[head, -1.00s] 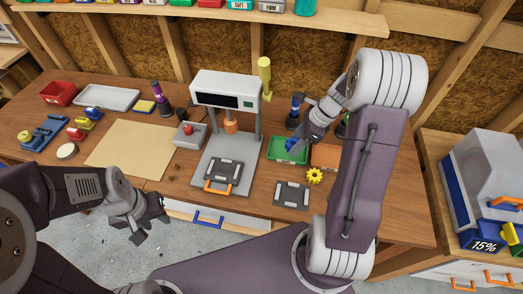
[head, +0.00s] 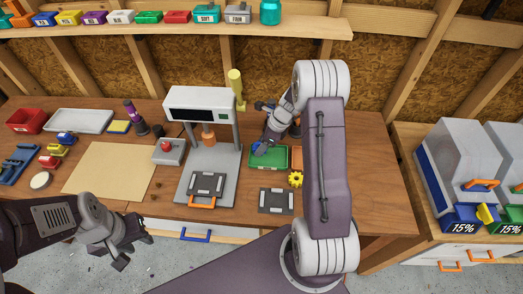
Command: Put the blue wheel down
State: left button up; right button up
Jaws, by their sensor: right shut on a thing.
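The blue wheel (head: 260,150) is small and partly hidden by my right gripper (head: 264,144), which is shut on it. It shows at the left part of the green tray (head: 282,158); I cannot tell whether it touches the tray or hangs above it. My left gripper (head: 132,246) is open and empty, low in front of the bench's front edge.
An orange tray (head: 297,157) is partly hidden behind my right arm. The grey press (head: 202,105) stands close on the left. A tan mat (head: 110,168) is bare.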

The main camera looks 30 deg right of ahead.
notch_tip(320, 180, down, 4)
jog(key=shift+a+r, duration=0.15)
jog(key=shift+r, duration=0.1)
jog(key=shift+w+f, duration=0.1)
jog(key=shift+f, duration=0.2)
jog(key=shift+f, duration=0.15)
jog(key=o, duration=1.1)
jog(key=shift+c, duration=0.2)
